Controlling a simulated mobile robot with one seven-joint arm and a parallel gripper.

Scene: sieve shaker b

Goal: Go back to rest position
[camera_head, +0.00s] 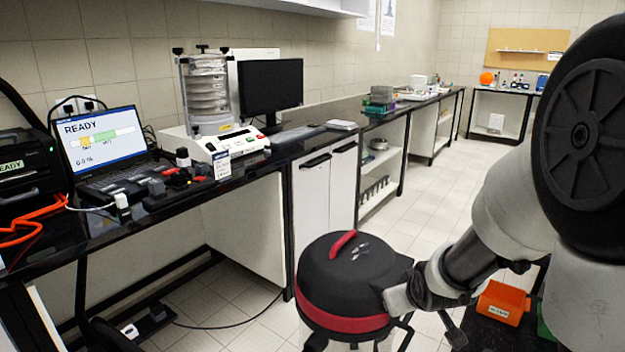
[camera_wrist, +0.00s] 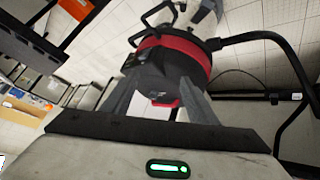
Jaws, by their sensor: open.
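In the wrist view, my gripper (camera_wrist: 160,102) is open, with its two grey fingers spread apart and nothing held between them. Past the fingertips is the domed black lid of a vacuum-like machine (camera_wrist: 165,82) with a red band, seen upside down. I cannot tell the exact gap between it and the fingers. In the head view, the same machine (camera_head: 345,275) stands on the floor in front of the bench, with a red handle on top. My arm (camera_head: 520,190) fills the right side of the head view.
The black bench (camera_head: 350,122) carries a laptop (camera_head: 95,140) reading READY, a sieve shaker (camera_head: 207,95) and a monitor (camera_head: 272,88). An orange bin (camera_head: 502,303) is low at the right. Open tiled floor (camera_head: 435,200) lies between bench and arm.

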